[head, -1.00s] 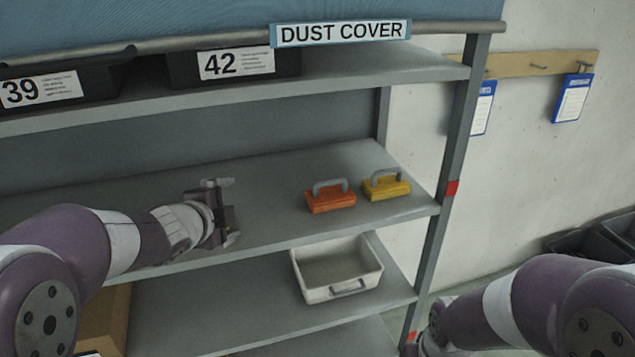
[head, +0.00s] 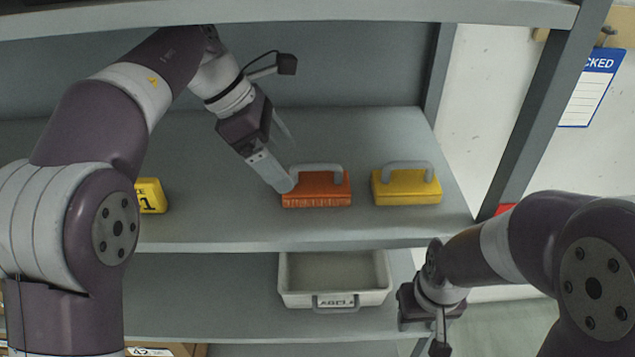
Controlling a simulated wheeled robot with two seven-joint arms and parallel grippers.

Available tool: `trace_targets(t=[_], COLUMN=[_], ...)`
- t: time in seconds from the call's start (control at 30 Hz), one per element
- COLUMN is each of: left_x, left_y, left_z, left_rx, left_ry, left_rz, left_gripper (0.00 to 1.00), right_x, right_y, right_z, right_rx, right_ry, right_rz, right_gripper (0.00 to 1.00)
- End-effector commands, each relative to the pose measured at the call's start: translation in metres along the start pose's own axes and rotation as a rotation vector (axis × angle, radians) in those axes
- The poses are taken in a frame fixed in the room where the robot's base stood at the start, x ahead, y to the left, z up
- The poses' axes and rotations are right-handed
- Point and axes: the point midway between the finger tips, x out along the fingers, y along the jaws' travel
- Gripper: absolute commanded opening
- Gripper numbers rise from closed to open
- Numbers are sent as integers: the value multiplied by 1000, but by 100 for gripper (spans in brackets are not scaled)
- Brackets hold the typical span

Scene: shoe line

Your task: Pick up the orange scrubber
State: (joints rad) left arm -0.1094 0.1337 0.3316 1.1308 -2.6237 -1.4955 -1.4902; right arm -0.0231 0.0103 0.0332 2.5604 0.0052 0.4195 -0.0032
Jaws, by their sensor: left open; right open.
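The orange scrubber (head: 316,190) stands on the middle shelf in the head view, its grey arched handle on top. My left gripper (head: 287,165) is open and reaches down from the upper left. One finger is at the left end of the scrubber's handle; whether it touches cannot be told. The other finger is partly hidden behind. A yellow scrubber (head: 407,188) with a grey handle stands to the right of the orange one. My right gripper (head: 428,318) is at the lower right, in front of the shelves, away from both scrubbers; its fingers are poorly visible.
The middle shelf (head: 220,215) has bare room left of the scrubbers. A yellow numbered item (head: 151,195) shows beside my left arm. A white bin (head: 334,279) stands on the shelf below. The upper shelf edge (head: 300,12) and right post (head: 545,110) bound the space.

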Motion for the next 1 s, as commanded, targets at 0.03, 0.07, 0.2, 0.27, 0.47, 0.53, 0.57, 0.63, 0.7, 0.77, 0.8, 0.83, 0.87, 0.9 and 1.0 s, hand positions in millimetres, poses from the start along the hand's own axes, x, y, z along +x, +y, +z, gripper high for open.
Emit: trace_targets(t=[0.03, 0.07, 0.2, 0.27, 0.47, 0.53, 0.57, 0.63, 0.7, 0.77, 0.8, 0.83, 0.87, 0.9, 1.0], left_x=[3, 4, 13, 29, 60, 63, 63, 63, 62, 62, 62, 62, 62, 62, 62], left_y=[0, 0, 0, -1, 0, 0, 0, 0, 0, 0, 0, 0, 0, 0, 0], left_z=[6, 8, 23, 20, 21, 21, 21, 21, 21, 21, 21, 21, 21, 21, 21], left_rx=[2, 1, 2, -2, -2, -2, -2, -2, -2, -2, -2, -2, -2, -2, -2], left_ry=[0, 0, -1, 0, 0, -1, -1, -1, -1, -1, -1, -1, -1, -1, -1], left_rz=[-1, -1, -1, -4, -1, 1, 1, 1, 1, 1, 1, 1, 1, 1, 1], left_gripper=[96, 96, 96, 96, 96, 96, 96, 96, 96, 76, 63, 53, 44, 35, 35], right_x=[0, 0, -1, 5, 9, 9, 9, 9, 9, 9, 9, 9, 9, 9, 9], right_y=[0, 0, 0, 0, 0, 0, 0, 0, 0, 0, 0, 0, 0, 0, 0], right_z=[0, 0, 0, 0, 1, 1, 1, 1, 1, 1, 1, 1, 1, 1, 1], right_rx=[0, 0, 0, 0, 0, 0, 0, 0, 0, 0, 0, 0, 0, 0, 0], right_ry=[0, 0, 0, 0, 0, 0, 0, 0, 0, 0, 0, 0, 0, 0, 0], right_rz=[0, 0, 0, 0, 0, 0, 0, 0, 0, 0, 0, 0, 0, 0, 0], right_gripper=[43, 43, 43, 43, 43, 43, 43, 43, 43, 43, 43, 43, 43, 43, 43])
